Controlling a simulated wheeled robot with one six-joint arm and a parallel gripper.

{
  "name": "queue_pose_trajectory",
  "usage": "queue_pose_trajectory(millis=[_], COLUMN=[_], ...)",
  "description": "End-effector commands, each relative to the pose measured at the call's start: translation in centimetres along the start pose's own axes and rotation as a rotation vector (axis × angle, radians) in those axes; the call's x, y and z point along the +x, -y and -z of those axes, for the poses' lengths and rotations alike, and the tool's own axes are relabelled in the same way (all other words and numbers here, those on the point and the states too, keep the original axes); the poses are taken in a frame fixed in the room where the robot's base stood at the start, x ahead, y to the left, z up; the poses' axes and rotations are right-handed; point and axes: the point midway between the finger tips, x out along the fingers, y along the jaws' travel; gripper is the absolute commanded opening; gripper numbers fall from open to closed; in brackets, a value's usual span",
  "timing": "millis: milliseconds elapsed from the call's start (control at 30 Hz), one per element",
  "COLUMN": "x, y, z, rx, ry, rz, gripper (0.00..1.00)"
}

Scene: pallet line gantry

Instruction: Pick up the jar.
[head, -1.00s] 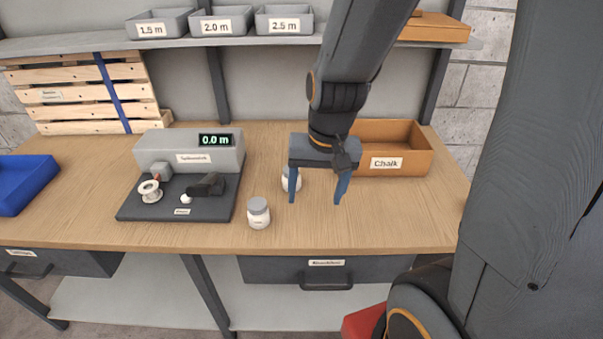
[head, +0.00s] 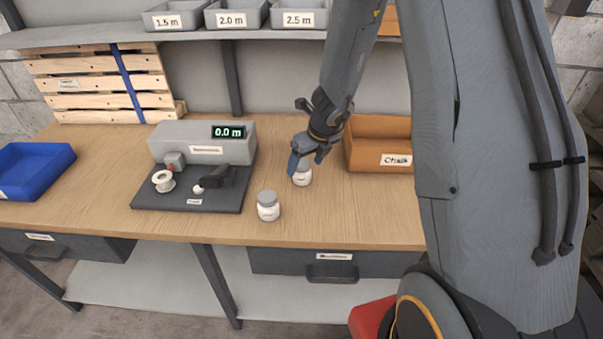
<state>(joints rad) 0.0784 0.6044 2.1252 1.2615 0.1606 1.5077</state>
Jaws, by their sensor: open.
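A white jar with a grey lid (head: 268,206) stands upright near the front edge of the bench, to the right of the measuring device. A second white jar (head: 302,178) stands behind it and to the right, its top partly hidden by my gripper. My gripper (head: 306,163) has its blue fingers apart, right at the top of this rear jar in the picture. I cannot tell whether the fingers touch it or are around it. The front jar is clear of my gripper.
The measuring device (head: 203,141), reading 0.0 m, stands to the left with a spool (head: 163,181) on its dark base. An orange bin labelled Chalk (head: 385,161) is to the right. A blue tray (head: 40,172) is at the far left. Bare bench lies in front of the jars.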

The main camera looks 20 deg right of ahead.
Motion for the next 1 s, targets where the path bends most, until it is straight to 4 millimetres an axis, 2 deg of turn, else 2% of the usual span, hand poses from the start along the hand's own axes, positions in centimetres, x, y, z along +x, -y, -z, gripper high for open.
queue_pose_trajectory(millis=[433,567,767,867,1000], x=[5.6,6.3,6.3,6.3,6.3], y=[0.4,0.4,0.4,0.4,0.4], z=[-0.4,-0.5,-0.5,-0.5,-0.5], rx=[-0.005,-0.006,-0.006,-0.006,-0.007], ry=[-0.001,0.0,0.001,0.001,0.0], rz=[-0.001,0.0,0.0,0.0,0.0], gripper=[0.68,0.68,0.68,0.55,0.31])
